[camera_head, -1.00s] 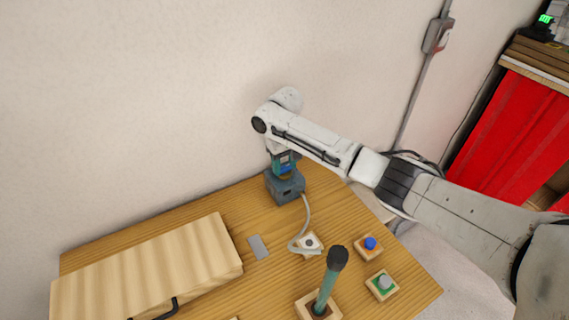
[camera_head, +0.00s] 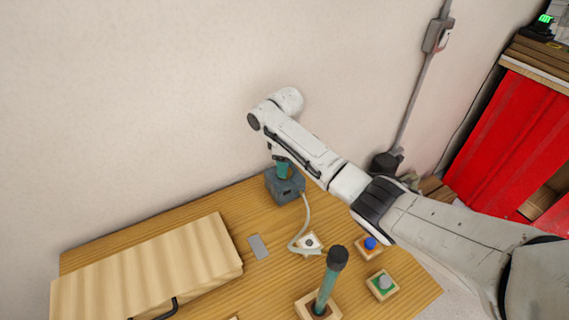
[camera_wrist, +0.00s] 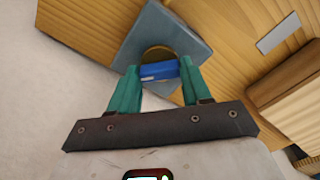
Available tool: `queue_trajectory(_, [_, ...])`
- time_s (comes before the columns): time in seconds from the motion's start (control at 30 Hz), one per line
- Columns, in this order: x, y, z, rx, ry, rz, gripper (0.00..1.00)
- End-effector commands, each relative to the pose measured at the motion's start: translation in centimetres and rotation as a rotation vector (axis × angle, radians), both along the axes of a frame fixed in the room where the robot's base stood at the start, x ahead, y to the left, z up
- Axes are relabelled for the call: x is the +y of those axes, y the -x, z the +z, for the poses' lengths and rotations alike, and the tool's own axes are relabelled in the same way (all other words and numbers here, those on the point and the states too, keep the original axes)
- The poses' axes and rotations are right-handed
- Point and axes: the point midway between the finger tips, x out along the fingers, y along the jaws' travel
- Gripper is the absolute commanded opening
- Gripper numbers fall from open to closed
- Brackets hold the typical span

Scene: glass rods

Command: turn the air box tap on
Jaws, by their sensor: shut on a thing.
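The air box (camera_head: 287,189) is a grey-blue box at the back of the wooden table, near the wall, with a pale hose from its front. In the wrist view the air box (camera_wrist: 150,28) lies beyond my fingers, with a round brass-coloured part on it. The tap's blue handle (camera_wrist: 159,71) stands in front of that part. My gripper (camera_wrist: 160,73) has teal fingers on either side of the handle and is shut on it. In the head view my gripper (camera_head: 283,170) is just above the box, and my wrist hides the handle.
The hose runs to a small white-topped block (camera_head: 309,242). A blue button (camera_head: 370,243), a grey button (camera_head: 384,282) and a dark-knobbed lever (camera_head: 327,278) stand at the right. A large wooden box (camera_head: 150,265) fills the left. A grey plate (camera_head: 258,246) lies between.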

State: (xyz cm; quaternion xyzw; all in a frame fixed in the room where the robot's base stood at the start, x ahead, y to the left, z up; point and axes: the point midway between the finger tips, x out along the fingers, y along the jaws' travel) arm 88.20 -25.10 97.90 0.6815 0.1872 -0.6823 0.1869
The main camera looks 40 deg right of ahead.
Motion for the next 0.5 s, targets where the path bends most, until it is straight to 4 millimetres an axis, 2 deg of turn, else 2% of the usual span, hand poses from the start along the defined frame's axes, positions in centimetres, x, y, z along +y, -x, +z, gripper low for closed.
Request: queue_trajectory(0.5, [0.01, -0.05, 0.05, -0.002, -0.001, 0.475, 0.17])
